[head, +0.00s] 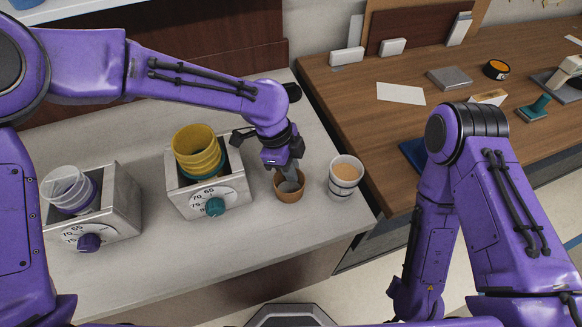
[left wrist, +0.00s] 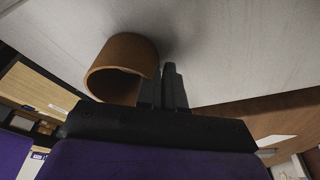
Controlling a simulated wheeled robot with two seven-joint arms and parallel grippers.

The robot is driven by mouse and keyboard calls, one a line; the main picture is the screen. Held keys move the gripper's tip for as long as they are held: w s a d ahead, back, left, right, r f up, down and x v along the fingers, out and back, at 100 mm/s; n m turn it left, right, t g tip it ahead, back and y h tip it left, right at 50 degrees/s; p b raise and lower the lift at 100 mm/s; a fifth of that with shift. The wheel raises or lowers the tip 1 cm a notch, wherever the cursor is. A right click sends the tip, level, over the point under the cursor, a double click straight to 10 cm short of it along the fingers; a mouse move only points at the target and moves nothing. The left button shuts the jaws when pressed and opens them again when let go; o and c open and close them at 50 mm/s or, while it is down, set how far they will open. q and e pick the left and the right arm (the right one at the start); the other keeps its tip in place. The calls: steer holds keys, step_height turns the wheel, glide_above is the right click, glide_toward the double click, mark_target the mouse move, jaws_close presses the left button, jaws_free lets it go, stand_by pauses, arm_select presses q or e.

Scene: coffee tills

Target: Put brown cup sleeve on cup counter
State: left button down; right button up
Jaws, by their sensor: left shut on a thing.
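The brown cup sleeve (head: 289,192) is an open ring at the right part of the pale counter (head: 255,235), left of a white banded cup. It also shows in the left wrist view (left wrist: 128,58). My left gripper (head: 286,176) reaches down to it and is shut on its wall, one finger appearing inside the ring. The sleeve is upright and at or very near the counter surface; I cannot tell if it touches. My right arm is at the right of the head view, but its gripper is not visible.
The white banded cup (head: 345,176) with tan contents stands close right of the sleeve. Two metal dial boxes stand to the left, one with yellow cups (head: 197,150), one with clear cups (head: 68,188). A wooden desk (head: 350,105) adjoins at the right. The counter's front is clear.

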arm_select(q)
steer(key=shift+s+f, duration=0.1)
steer(key=shift+f, duration=0.05)
steer(key=c, duration=1.3)
jaws_free()
steer(key=shift+o, duration=0.2)
steer(key=v, duration=1.2)
